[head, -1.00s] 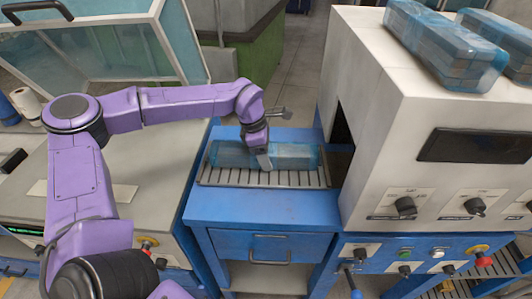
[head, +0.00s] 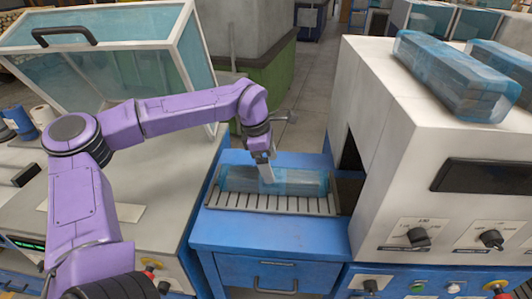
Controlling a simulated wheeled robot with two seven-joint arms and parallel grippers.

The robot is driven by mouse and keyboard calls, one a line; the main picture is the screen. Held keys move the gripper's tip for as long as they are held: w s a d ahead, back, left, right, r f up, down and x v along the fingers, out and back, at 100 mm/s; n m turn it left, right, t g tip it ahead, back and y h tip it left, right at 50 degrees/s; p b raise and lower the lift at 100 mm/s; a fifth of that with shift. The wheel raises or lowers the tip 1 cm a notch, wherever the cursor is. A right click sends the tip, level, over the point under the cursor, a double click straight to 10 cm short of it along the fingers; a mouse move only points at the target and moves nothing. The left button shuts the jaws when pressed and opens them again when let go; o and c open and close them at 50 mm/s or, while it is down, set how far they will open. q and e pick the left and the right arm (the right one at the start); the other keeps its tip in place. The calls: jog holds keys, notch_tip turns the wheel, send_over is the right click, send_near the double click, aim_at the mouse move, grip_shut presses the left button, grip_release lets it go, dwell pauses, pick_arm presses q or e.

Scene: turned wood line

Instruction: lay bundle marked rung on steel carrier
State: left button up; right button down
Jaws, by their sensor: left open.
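A bundle wrapped in blue film (head: 300,182) lies lengthwise on a slatted steel carrier (head: 285,206) on the blue cabinet. No rung mark can be read on it. I cannot tell whether the fingers touch the film. My right gripper is not in view.
A cream machine (head: 400,170) with a dark opening stands right of the carrier. More wrapped bundles (head: 455,75) lie on its top. A machine with a clear hood (head: 110,70) stands at left. The blue cabinet top (head: 265,232) is bare in front of the carrier.

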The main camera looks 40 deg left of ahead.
pick_arm(q)
jog(key=v, duration=0.5)
jog(key=shift+r, duration=0.35)
